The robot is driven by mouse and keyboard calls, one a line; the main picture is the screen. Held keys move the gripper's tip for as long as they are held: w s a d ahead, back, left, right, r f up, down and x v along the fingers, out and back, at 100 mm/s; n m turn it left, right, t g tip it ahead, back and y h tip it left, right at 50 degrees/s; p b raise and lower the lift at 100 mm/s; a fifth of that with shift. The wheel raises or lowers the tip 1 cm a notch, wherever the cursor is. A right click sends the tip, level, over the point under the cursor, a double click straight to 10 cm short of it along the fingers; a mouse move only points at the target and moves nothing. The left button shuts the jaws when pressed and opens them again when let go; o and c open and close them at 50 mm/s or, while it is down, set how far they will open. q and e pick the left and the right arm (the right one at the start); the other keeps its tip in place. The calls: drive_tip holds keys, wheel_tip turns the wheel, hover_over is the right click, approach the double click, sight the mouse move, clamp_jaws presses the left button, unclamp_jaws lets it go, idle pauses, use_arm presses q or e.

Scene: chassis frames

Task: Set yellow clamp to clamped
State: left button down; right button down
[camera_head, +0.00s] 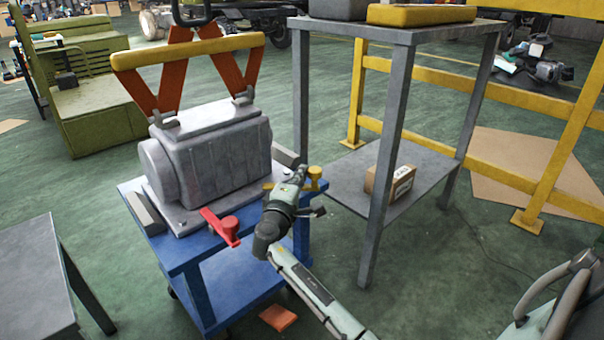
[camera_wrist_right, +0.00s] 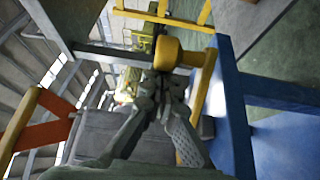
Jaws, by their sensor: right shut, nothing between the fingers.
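The yellow clamp (camera_head: 314,180) is at the right corner of the blue cart, beside the grey housing, partly hidden behind my right gripper. In the right wrist view its rounded yellow knob (camera_wrist_right: 178,53) and a yellow bar (camera_wrist_right: 204,84) show beside a blue post. My right gripper (camera_head: 299,176) is at the clamp, shut with nothing in it. In the wrist view its fingertips (camera_wrist_right: 163,78) are right at the knob; I cannot tell whether they touch it. My left gripper is not in view.
The grey housing (camera_head: 220,155) sits on the blue cart (camera_head: 220,250), with a red clamp (camera_head: 222,226) at the near edge. An orange frame with a yellow bar (camera_head: 190,50) stands above the housing. A grey shelf table (camera_head: 335,185) holding a small box (camera_head: 390,182) stands close on the right.

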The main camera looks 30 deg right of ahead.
drive_tip(key=v, duration=1.1)
drive_tip(key=shift+s+a, duration=0.25)
